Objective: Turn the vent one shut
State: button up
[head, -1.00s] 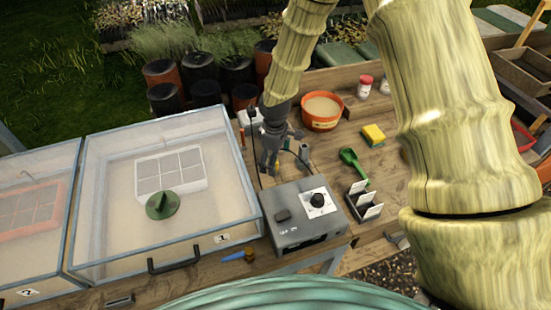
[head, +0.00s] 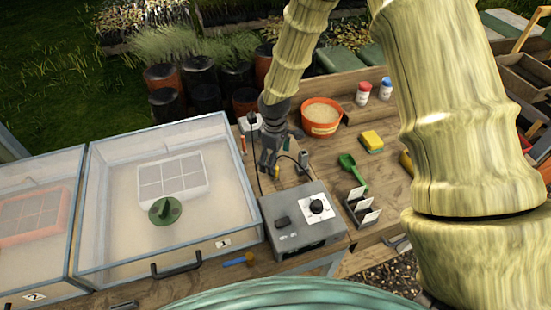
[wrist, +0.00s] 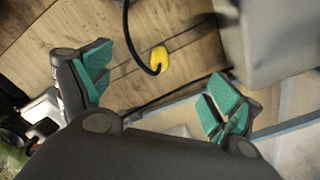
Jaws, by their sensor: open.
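A round green vent knob (head: 165,210) sits on the clear lid of the large box marked 1 (head: 214,246), in front of a pale grid panel (head: 172,178). Its exact turn is too small to tell. My gripper (head: 268,164) is over the wooden bench, right of that box and behind the grey control box, well apart from the vent. In the wrist view my gripper (wrist: 160,88) is open, its green pads wide apart with nothing between them. The vent does not show in the wrist view.
The grey control box (head: 285,238) with a black dial stands right of box 1. A yellow-ended cable (wrist: 158,59) lies near my gripper. Box 2 (head: 35,292) adjoins at left. An orange pot (head: 322,128), sponge (head: 372,138) and green scoop (head: 353,172) stand right.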

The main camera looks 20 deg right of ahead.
aim_at(164, 212)
jog(key=k, duration=1.5)
